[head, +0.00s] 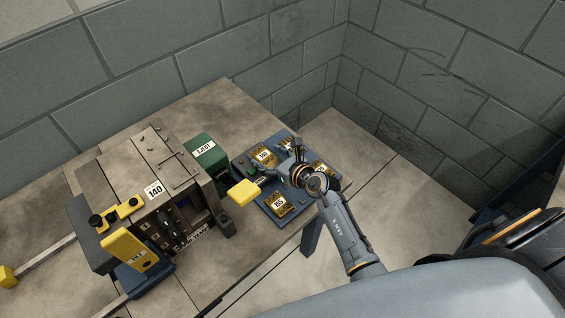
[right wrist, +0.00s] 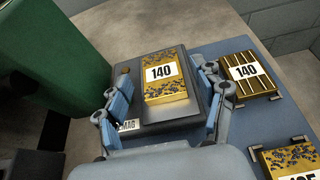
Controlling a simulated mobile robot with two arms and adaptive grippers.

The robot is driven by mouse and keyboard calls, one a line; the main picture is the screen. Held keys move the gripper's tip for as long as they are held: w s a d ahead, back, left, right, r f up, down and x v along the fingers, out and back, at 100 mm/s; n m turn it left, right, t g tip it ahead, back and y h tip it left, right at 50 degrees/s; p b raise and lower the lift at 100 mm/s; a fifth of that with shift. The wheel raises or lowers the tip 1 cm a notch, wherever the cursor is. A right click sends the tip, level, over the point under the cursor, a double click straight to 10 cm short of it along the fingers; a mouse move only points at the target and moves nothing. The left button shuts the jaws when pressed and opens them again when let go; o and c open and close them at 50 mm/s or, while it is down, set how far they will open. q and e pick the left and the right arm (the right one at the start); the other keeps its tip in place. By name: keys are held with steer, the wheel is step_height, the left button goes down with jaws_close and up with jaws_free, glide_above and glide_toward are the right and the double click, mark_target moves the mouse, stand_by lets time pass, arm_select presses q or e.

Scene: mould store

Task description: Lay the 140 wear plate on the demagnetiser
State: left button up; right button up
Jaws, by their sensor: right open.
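The gold 140 wear plate (right wrist: 163,88) lies flat on a dark block (right wrist: 160,113), with its white label up. The block carries a small partly hidden tag ending in "AG" and looks like the demagnetiser. My right gripper (right wrist: 167,92) is open, its fingers on either side of the block and plate, with gaps to the plate. In the head view my right gripper (head: 288,170) is over the blue board (head: 262,205) and hides part of it. My left gripper is not in view.
A slotted gold plate (right wrist: 238,72) and another gold plate (right wrist: 292,160) lie on the blue board. A green box (head: 207,152) stands left of it, beside a metal mould (head: 160,165) marked 140. A yellow block (head: 243,193) is close by. The table's back is clear.

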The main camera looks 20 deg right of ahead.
steer(key=v, duration=1.1)
